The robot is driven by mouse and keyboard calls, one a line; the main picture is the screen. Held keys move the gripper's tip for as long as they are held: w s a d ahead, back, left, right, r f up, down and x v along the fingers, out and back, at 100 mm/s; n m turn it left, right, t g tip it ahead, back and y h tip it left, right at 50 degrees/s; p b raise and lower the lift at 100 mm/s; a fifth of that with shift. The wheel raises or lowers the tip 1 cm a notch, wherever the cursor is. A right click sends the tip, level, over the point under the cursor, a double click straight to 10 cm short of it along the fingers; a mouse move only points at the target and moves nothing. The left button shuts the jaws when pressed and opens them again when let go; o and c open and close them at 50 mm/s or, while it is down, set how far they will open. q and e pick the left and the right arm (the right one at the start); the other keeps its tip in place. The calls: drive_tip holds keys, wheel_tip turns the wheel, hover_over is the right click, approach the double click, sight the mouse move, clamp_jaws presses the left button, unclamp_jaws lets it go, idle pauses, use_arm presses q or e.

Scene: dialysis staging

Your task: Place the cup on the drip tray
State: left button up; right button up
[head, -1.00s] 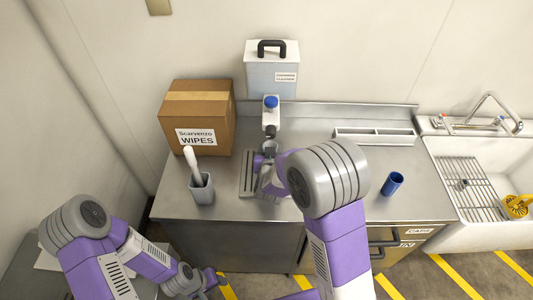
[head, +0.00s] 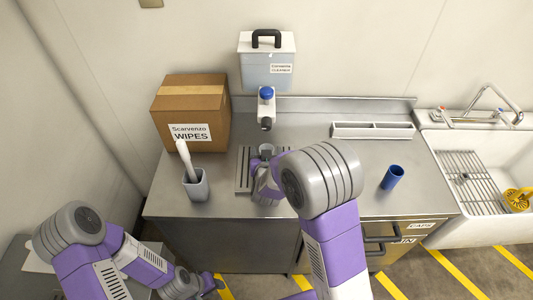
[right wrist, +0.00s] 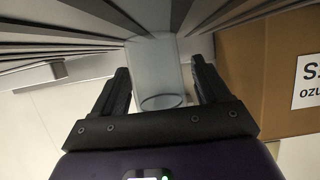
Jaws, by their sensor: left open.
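The cup (head: 266,149) is clear and stands upright on the back part of the slatted drip tray (head: 244,172), as far as I can tell. In the right wrist view, which is upside down, the cup (right wrist: 160,75) sits between the two dark fingers of my right gripper (right wrist: 162,85), with a narrow gap beside it. Its base end meets the tray's slats (right wrist: 60,35). My right gripper (head: 265,170) is low over the tray, partly hidden by my own forearm. My left gripper (head: 212,281) is open and empty, low in front of the counter.
A dispenser (head: 267,70) with a blue-capped nozzle hangs behind the tray. A wipes box (head: 190,105) and a grey holder (head: 196,187) with a white-handled tool stand left. A blue cup (head: 392,177) stands right. A sink (head: 480,165) is at far right.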

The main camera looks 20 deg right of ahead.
drive_tip(key=shift+r, duration=0.2)
drive_tip(key=p+v, duration=0.3)
drive_tip(key=v, duration=0.9)
drive_tip(key=shift+f, duration=0.1)
drive_tip(key=shift+s+f, duration=0.1)
